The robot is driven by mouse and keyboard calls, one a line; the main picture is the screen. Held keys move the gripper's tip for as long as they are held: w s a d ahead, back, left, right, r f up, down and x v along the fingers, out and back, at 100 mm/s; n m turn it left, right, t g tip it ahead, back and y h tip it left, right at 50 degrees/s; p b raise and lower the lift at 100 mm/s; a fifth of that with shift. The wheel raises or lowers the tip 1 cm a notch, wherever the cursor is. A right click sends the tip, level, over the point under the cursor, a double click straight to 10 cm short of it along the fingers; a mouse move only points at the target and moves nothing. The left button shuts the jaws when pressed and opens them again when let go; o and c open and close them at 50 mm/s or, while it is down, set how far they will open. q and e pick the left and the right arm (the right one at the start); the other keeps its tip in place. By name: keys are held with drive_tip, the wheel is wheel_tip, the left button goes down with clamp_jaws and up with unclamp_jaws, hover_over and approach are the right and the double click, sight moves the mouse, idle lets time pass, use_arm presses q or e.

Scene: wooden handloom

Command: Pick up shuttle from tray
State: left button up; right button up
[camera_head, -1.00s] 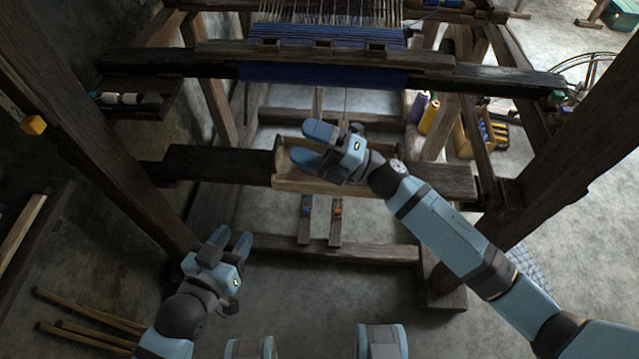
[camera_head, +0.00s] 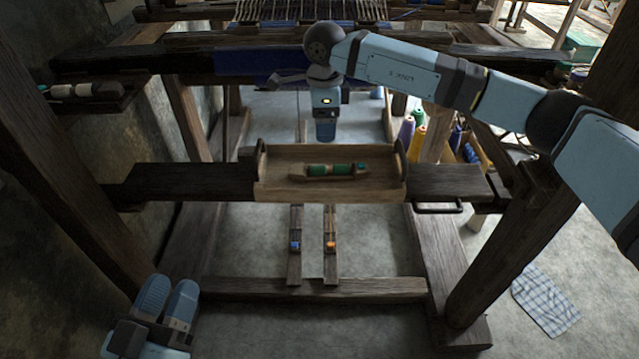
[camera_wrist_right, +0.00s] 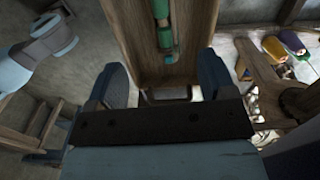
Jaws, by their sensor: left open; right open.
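The wooden tray (camera_head: 275,185) rests on the loom's dark bench beam. The shuttle (camera_head: 345,170), wooden with green thread, lies lengthwise in it and is uncovered. My right gripper (camera_head: 325,132) points down just behind the tray, apart from the shuttle; its jaws look edge-on in the head view. In the right wrist view, its two blue fingers (camera_wrist_right: 163,82) are wide apart and empty, with the tray (camera_wrist_right: 190,50) and the shuttle (camera_wrist_right: 164,30) ahead. My left gripper (camera_head: 169,286) is open and empty at the lower left, well away from the tray.
The loom's dark breast beam (camera_head: 150,60) with blue cloth (camera_head: 240,65) runs behind the tray. Thread cones (camera_head: 412,135) stand at right. Two pedals (camera_head: 295,260) and a checked cloth (camera_head: 545,300) are below.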

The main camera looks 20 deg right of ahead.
sight(324, 167)
wheel_tip(324, 167, down, 9)
drive_tip(key=shift+r+b, duration=0.2)
drive_tip(key=shift+b, duration=0.9)
wheel_tip(324, 167, down, 5)
drive_tip(key=shift+w+d+b, duration=0.1)
drive_tip(key=shift+b, duration=1)
use_arm(q)
wheel_tip(324, 167, down, 7)
drive_tip(key=g, duration=0.3)
drive_tip(key=shift+w+d+m, duration=0.2)
drive_tip(key=shift+d+m, duration=0.1)
drive_tip(key=shift+r, duration=0.1)
use_arm(e)
drive_tip(key=shift+c, duration=0.4)
drive_tip(key=c, duration=1)
